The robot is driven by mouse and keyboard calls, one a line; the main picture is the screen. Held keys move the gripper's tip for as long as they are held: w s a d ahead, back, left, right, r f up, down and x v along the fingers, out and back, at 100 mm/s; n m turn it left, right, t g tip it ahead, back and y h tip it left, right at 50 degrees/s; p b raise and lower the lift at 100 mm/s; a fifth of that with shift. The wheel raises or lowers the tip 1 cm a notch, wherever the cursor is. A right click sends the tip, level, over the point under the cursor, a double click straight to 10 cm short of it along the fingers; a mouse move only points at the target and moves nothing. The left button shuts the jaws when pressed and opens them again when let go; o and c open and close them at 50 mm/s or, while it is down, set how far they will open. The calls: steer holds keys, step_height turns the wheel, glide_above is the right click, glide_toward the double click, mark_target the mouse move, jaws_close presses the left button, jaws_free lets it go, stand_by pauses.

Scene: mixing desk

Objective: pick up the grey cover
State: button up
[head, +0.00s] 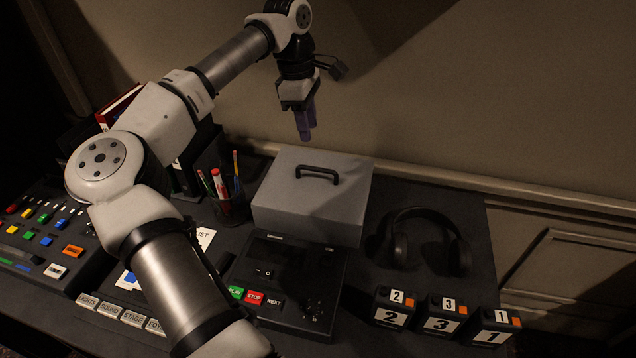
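The grey cover (300,207) is a box-shaped lid with a dark handle (317,173) on its flat top. It sits at the back middle of the desk in the head view, just behind a black player with buttons. My gripper (305,134) hangs above the back of the cover, pointing down, apart from the handle. Its purple fingers look close together, but from this angle I cannot tell whether there is a gap between them. I see nothing held below them.
A pen cup (229,205) stands left of the cover, and headphones (428,243) lie to its right. The player (287,283) is in front. Three numbered boxes (443,318) stand front right. A mixing console (45,235) is at left. The wall rises behind the desk.

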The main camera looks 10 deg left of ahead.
glide_above(317, 168)
steer(key=a, duration=0.1)
step_height(317, 168, down, 5)
steer(key=f, duration=0.1)
steer(key=f+p, duration=0.2)
steer(key=f, duration=0.1)
steer(key=shift+d+f, duration=0.1)
steer(key=shift+d, duration=0.2)
steer(key=shift+d+f, duration=0.1)
steer(key=shift+f, duration=0.45)
jaws_close()
